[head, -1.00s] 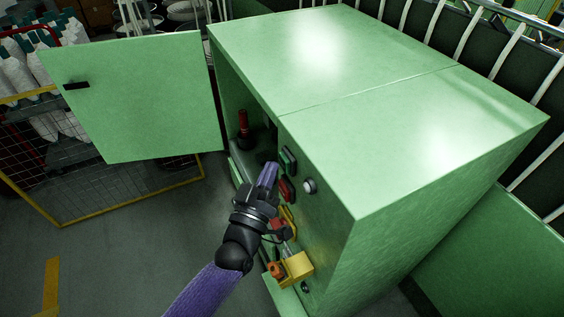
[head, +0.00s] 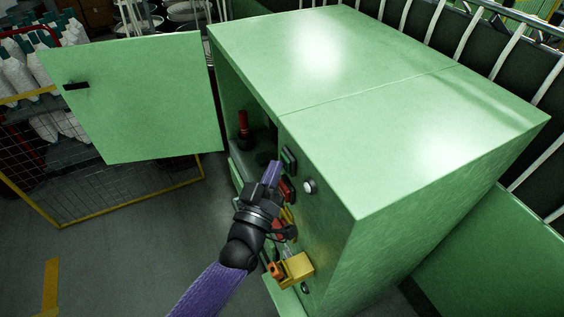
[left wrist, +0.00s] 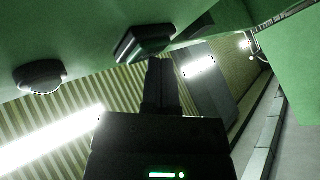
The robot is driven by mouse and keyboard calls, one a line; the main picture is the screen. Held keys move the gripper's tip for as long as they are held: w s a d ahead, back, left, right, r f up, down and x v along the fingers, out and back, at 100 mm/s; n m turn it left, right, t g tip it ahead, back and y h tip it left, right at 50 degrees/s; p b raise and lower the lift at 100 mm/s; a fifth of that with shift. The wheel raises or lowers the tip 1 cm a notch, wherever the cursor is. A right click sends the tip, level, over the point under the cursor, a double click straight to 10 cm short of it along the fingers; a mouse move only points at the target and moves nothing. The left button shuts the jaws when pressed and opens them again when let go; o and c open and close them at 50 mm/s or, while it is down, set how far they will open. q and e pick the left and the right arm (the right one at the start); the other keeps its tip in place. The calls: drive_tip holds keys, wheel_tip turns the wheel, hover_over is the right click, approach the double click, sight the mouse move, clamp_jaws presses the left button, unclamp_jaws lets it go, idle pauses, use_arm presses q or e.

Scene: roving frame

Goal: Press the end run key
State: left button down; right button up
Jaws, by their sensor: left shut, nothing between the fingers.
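I cannot read labels, so I cannot tell which is the end run key. My left gripper (head: 275,167) is shut and empty, its tip close beside the panel near these two keys. In the left wrist view the fingers (left wrist: 160,85) point at the panel, close to a dark rectangular key (left wrist: 145,42). Whether they touch it I cannot tell. My right gripper is not in view.
A pale round knob (head: 310,186) sits right of the keys. A yellow box (head: 296,268) sticks out lower on the panel. A cabinet door (head: 140,100) stands open at left, and a red-handled thing (head: 243,125) is inside the opening. White rails line the back right.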

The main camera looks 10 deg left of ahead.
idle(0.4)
use_arm(q)
drive_tip(key=shift+s+a+p, duration=0.3)
drive_tip(key=shift+s+a, duration=0.1)
drive_tip(key=shift+a, duration=0.25)
drive_tip(key=s+a, duration=0.1)
drive_tip(key=s+a+p, duration=0.1)
drive_tip(key=a, duration=0.2)
drive_tip(key=shift+s+a, duration=0.1)
drive_tip(key=shift+s, duration=0.3)
idle(0.4)
